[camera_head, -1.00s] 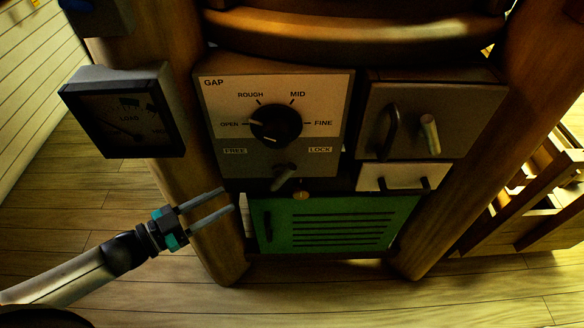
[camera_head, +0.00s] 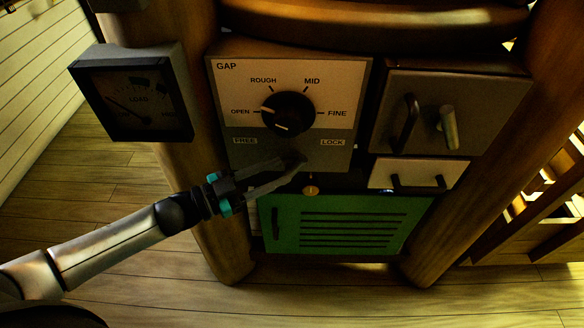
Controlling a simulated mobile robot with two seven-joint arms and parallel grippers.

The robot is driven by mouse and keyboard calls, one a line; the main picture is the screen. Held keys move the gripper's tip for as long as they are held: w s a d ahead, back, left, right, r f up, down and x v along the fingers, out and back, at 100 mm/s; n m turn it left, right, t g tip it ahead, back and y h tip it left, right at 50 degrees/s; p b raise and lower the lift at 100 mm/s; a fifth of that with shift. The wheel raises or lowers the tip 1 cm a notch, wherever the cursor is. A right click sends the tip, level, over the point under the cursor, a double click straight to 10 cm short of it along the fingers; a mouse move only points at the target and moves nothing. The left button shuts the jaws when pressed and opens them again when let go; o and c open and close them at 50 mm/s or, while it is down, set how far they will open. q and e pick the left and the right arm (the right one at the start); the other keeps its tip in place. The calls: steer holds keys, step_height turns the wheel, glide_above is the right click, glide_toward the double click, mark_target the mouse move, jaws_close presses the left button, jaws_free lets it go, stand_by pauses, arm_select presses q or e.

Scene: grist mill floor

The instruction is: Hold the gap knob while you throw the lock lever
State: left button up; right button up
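The gap knob (camera_head: 288,113) is a round black dial on the pale upper half of the GAP panel (camera_head: 340,88), marked OPEN, ROUGH, MID and FINE. A pale mark shows on its lower edge; its exact setting is unclear. The lock lever (camera_head: 299,161) is a small dark handle on the grey lower half, between the FREE and LOCK labels. My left gripper (camera_head: 290,163) reaches in from the left below the knob. Its fingers look apart, with their tips at the lever and partly hiding it. I cannot tell whether they touch it. My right gripper is out of view.
A load gauge (camera_head: 133,100) hangs at the left. A grey box (camera_head: 480,103) with two handles and a white drawer (camera_head: 415,174) sit right of the panel. A green slatted door (camera_head: 345,203) is below. Thick wooden posts (camera_head: 222,235) flank these.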

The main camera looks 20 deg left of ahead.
mark_target(293, 166)
arm_select(q)
steer(key=shift+b+x, duration=0.45)
steer(key=shift+x, duration=1.8)
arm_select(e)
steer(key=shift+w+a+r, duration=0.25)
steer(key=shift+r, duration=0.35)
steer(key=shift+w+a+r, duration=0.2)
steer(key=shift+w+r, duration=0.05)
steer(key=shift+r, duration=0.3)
arm_select(q)
jaws_close()
